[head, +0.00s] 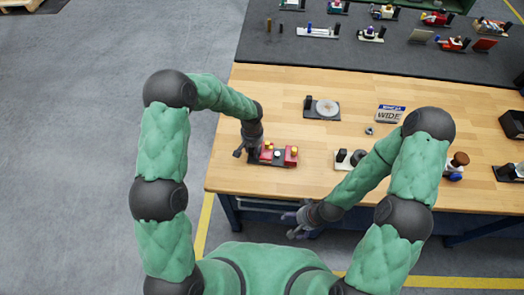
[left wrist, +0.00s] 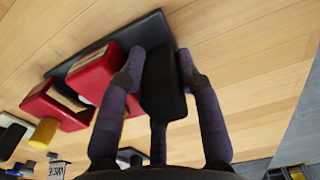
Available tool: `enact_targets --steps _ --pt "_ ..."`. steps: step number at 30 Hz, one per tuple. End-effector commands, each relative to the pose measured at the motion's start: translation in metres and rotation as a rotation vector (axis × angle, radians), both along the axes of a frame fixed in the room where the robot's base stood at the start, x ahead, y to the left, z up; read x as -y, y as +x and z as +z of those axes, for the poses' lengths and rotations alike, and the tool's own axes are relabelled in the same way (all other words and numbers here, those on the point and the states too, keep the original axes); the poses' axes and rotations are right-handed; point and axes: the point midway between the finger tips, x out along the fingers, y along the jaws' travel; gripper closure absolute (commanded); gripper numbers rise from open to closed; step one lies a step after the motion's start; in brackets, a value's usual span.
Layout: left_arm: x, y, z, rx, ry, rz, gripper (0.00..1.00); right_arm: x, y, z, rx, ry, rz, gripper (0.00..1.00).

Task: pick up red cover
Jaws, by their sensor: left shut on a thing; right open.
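A red part (head: 291,156), one of two red pieces, sits on a black base on the wooden table; I cannot tell which piece is the red cover. In the left wrist view a red block (left wrist: 93,75) lies just left of the fingers, with another red piece (left wrist: 42,103) beyond it. My left gripper (head: 242,151) is at the left end of this assembly. In its wrist view the fingers (left wrist: 162,72) straddle a black block (left wrist: 162,90) and are shut on it. My right gripper (head: 297,222) is open and empty in front of the table's front edge.
A yellow cylinder (left wrist: 43,131) stands by the red pieces. A round grey disc on a black plate (head: 326,108), a "WIDE" box (head: 390,113) and a white-based part (head: 345,160) stand farther right. The table's left side (head: 225,170) is clear. A dark rear table holds several assemblies.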

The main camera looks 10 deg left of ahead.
Motion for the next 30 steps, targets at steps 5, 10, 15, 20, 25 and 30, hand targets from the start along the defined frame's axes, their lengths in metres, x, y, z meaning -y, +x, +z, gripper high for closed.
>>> enact_targets --steps 5,10,15,20,25,30 --pt "0.000 0.001 0.008 0.003 0.000 0.000 1.00 0.000 0.000 0.000 0.000 0.000 0.000 0.09" --pt "0.000 0.001 0.036 0.005 -0.001 0.001 1.00 0.000 0.000 0.000 0.000 0.000 0.000 0.09" --pt "0.001 0.001 0.068 0.005 -0.001 0.000 1.00 0.000 0.000 0.000 0.000 0.000 0.000 0.09" --pt "0.000 0.001 0.089 0.003 -0.001 0.002 1.00 0.000 0.000 0.000 0.000 0.000 0.000 0.09" --pt "-0.001 0.002 0.074 -0.003 0.001 0.015 1.00 0.000 0.000 0.000 0.000 0.000 0.000 0.09" --pt "-0.003 0.005 0.041 -0.002 0.000 0.036 1.00 0.000 0.000 0.000 0.000 0.000 0.000 0.09"
